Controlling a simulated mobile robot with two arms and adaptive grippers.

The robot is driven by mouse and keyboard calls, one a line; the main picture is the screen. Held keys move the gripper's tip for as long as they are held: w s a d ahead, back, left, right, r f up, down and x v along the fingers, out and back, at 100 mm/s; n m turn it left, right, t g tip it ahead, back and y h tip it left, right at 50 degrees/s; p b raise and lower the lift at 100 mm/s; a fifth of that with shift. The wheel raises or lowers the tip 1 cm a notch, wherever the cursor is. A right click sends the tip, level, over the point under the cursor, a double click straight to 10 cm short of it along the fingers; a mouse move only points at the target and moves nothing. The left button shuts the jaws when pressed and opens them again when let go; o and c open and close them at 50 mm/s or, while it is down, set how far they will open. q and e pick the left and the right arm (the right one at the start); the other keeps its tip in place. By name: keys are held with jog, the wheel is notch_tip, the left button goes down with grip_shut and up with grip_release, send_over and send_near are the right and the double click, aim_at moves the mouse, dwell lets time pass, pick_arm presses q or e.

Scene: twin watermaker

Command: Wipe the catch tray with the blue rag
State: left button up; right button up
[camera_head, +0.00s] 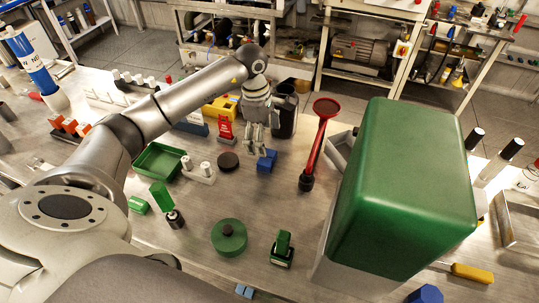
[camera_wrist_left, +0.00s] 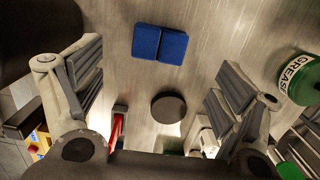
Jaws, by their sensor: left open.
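The blue rag (camera_head: 267,160) lies folded on the metal bench, just below my left gripper (camera_head: 261,138) in the head view. It also shows in the left wrist view as two blue pads side by side (camera_wrist_left: 160,44). My left gripper (camera_wrist_left: 160,68) is open, its fingers wide apart and empty; the rag lies beyond the fingertips, not between them. I cannot tell for sure which thing is the catch tray: a grey metal tray (camera_head: 340,152) is partly hidden behind the large green housing, and a green tray (camera_head: 143,163) stands left. My right gripper is not in view.
A red funnel (camera_head: 319,140) lies right of the rag, beside the tall green housing (camera_head: 405,190). A dark disc (camera_head: 228,161) and white block with cylinders (camera_head: 201,175) are left. A black container (camera_head: 285,112) stands behind.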

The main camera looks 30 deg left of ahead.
aim_at(267, 157)
pick_arm(q)
jog(key=shift+s+d+f, duration=0.1)
jog(key=shift+f, duration=0.8)
jog(key=f+p, duration=0.1)
jog(key=f, duration=0.1)
jog(key=f+p, duration=0.1)
jog(key=f, duration=0.1)
jog(key=shift+d+f+p, duration=0.2)
jog(key=shift+f+p, duration=0.1)
jog(key=shift+f, duration=0.35)
jog(key=shift+w+f, duration=0.15)
jog(key=shift+w, duration=0.05)
jog(key=c, duration=1.1)
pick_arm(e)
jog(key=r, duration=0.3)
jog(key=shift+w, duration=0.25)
